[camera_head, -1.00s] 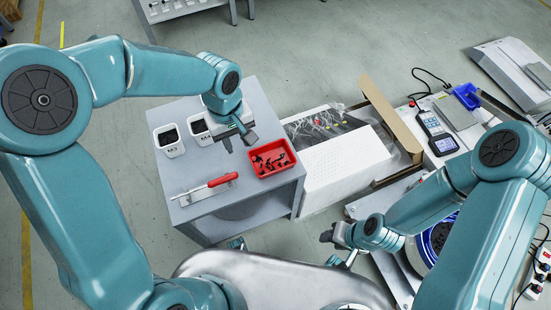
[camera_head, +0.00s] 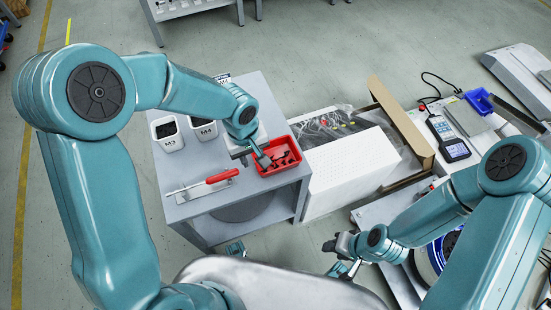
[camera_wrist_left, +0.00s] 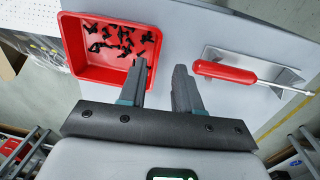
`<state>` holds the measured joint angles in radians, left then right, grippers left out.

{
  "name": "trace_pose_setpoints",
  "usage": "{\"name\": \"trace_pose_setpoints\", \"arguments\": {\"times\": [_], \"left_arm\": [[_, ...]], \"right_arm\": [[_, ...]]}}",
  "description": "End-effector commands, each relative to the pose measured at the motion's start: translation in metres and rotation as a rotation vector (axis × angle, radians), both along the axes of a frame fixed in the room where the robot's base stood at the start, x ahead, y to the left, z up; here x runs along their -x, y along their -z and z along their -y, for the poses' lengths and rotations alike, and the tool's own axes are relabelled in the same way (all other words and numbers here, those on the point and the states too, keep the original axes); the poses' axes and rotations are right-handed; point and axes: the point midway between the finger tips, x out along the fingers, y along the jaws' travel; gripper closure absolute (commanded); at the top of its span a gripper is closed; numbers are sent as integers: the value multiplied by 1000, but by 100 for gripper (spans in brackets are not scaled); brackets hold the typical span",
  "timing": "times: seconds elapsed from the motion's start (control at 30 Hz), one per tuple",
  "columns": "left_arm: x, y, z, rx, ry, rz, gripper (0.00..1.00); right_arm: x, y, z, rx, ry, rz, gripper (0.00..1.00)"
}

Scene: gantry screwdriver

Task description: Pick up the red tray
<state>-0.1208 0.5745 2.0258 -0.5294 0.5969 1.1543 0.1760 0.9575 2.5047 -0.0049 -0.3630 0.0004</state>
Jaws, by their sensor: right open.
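The red tray (camera_head: 268,171) is an open box holding several small black parts, and it rests on the right side of the grey table. In the left wrist view the tray (camera_wrist_left: 68,62) is at the upper left. My left gripper (camera_head: 252,156) is at the tray's left wall. In the left wrist view the left gripper (camera_wrist_left: 158,84) is open, with one finger over the tray's inside and the other outside its wall. Whether the fingers touch the wall cannot be told. My right gripper (camera_head: 338,256) is open and empty, well away at the lower right of the table.
A red-handled screwdriver (camera_head: 207,183) lies on a holder on the grey table (camera_head: 200,212), left of the tray. White cups (camera_head: 167,134) stand behind. A white perforated box (camera_head: 352,162) is right of the table. A handheld meter (camera_head: 447,138) lies farther right.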

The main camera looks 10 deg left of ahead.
Motion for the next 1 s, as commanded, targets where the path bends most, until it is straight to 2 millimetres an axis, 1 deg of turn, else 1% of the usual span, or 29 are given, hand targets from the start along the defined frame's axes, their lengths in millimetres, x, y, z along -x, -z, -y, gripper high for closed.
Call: {"name": "trace_pose_setpoints", "arguments": {"times": [0.2, 0.3, 0.4, 0.6, 0.67, 0.7, 1.0], "left_arm": [[-9, 34, 5, 0, 0, -2, 67], [-9, 46, 6, 1, -1, -3, 67], [-10, 51, 7, 1, 0, 0, 67], [-10, 50, 7, 1, 0, 0, 67], [-10, 50, 7, 1, 0, 0, 87], [-9, 50, 7, 1, 0, 0, 100], [-10, 50, 7, 1, 0, 0, 100]], "right_arm": [[0, 12, 0, 0, 0, 0, 57], [0, 16, 0, 0, 0, 0, 57], [0, 16, 0, 0, 0, 0, 57], [0, 15, 0, 0, 0, 0, 57], [0, 15, 0, 0, 0, 0, 57], [0, 15, 0, 0, 0, 0, 57], [0, 15, 0, 0, 0, 0, 57]]}}
